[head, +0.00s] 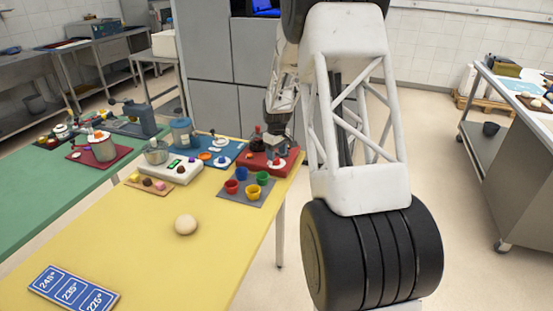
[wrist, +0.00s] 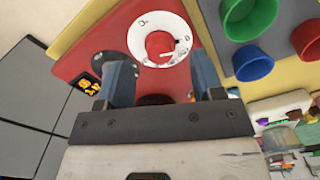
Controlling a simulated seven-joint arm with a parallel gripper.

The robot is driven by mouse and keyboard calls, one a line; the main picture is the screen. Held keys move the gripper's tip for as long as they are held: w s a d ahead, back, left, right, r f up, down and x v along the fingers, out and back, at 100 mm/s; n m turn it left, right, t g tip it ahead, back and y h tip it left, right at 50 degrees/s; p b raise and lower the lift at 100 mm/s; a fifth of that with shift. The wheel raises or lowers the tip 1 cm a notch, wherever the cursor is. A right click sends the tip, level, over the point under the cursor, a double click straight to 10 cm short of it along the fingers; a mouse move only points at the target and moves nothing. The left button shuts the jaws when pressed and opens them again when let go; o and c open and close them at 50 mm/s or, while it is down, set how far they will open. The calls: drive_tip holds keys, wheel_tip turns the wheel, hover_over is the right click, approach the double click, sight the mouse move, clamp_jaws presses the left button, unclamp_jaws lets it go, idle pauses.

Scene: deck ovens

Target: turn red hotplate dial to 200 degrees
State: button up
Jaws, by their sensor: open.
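The red hotplate (head: 250,161) lies at the far right corner of the yellow table. In the wrist view its red surface (wrist: 82,50) carries a white dial plate with a red dial knob (wrist: 160,46). A small pale mark shows on the knob's lower right edge; its degree setting is too small to read. An orange lit display (wrist: 86,86) shows at the left, its digits not clearly readable. My gripper (wrist: 161,61) is open, its two blue-grey fingers apart on either side below the knob, apparently not touching it. In the head view my gripper (head: 279,140) hangs over the hotplate.
Red, green and blue cups (wrist: 253,62) stand on a grey mat right of the hotplate in the wrist view. A dough ball (head: 186,224) sits on the open yellow tabletop (head: 130,240).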

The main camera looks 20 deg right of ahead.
drive_tip(key=shift+f, duration=1.4)
drive_tip(key=c, duration=0.9)
